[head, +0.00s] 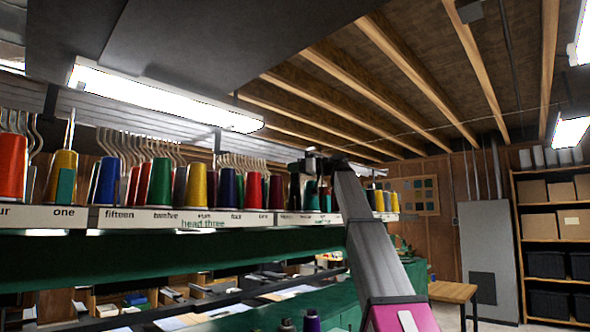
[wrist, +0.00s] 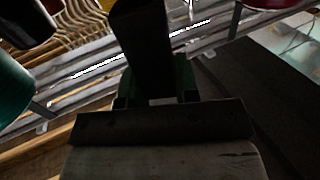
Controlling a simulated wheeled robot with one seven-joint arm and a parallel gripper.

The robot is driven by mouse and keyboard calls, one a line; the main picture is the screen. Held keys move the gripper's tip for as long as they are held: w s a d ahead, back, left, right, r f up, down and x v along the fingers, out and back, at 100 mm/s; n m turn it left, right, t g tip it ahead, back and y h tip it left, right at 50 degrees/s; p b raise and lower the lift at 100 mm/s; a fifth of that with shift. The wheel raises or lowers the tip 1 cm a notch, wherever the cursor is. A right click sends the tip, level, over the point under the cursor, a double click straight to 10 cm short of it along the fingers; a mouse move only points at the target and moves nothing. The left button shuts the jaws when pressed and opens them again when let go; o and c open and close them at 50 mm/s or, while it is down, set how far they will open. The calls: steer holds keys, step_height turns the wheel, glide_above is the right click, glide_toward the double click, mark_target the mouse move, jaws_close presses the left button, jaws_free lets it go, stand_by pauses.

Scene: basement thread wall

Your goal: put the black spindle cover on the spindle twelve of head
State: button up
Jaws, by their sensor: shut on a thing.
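My gripper (wrist: 155,88) is shut on a dark upright piece, which looks like the black spindle cover (wrist: 140,45). In the head view my gripper (head: 312,172) is at the far part of the thread rack, in front of dark cones. The cover cannot be told apart there from the dark gripper. A label reading "twelve" (head: 166,216) is on the white rail left of my gripper. A green cone (head: 160,184) stands above that label. The spindle under it is hidden. A "head three" label (head: 203,225) sits to its right.
Thread cones stand close together along the white rail (head: 130,218), with bent wire guides (head: 120,142) behind them. In the wrist view a teal cone (wrist: 12,90) is at the left and a red one (wrist: 268,3) at top right. A wooden table (head: 452,292) stands at right.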

steer(key=shift+f, duration=4.6)
steer(key=shift+f, duration=0.25)
steer(key=o, duration=1)
steer(key=shift+c, duration=0.2)
steer(key=v, duration=1.1)
